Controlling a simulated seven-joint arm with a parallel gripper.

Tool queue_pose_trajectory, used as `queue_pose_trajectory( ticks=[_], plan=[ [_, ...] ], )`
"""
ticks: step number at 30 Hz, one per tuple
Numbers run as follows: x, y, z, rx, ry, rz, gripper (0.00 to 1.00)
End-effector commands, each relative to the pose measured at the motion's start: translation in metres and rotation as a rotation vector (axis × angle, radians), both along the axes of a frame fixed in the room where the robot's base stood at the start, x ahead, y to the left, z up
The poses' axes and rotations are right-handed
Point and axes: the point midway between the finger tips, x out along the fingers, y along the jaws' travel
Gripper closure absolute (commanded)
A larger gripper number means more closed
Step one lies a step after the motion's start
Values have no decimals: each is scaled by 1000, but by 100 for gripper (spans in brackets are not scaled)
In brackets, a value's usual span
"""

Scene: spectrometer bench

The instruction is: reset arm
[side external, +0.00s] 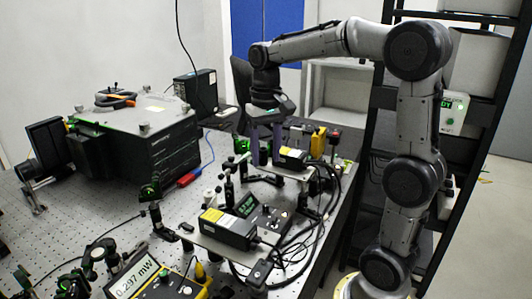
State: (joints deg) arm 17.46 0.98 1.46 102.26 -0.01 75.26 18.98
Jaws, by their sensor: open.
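My gripper (266,143) hangs from the arm over the right part of the optical bench, pointing down. Its two purple-grey fingers are apart, and I see nothing between them. The fingers are above or in front of the mounted optics; the exact gap to them cannot be told. My arm reaches in from the right, with the forearm nearly level and the wrist bent downward.
The perforated bench (110,205) carries a black spectrometer box (160,150), a black laser module (228,228), another module (291,157), several optic mounts and loose cables. A yellow power meter (140,278) reads 0.297 mW at the front. A black rack (490,110) stands behind my arm.

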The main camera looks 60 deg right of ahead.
Motion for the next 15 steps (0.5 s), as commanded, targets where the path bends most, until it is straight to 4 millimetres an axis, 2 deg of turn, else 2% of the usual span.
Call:
queue_pose_trajectory(
  ticks=[7, 10, 15],
  plan=[
    [1, 3, 2, -1, -5, 10, 47],
    [-4, 13, 16, -14, -47, 35, 47],
    [-42, 47, 36, -36, -141, 124, 47]
  ],
)
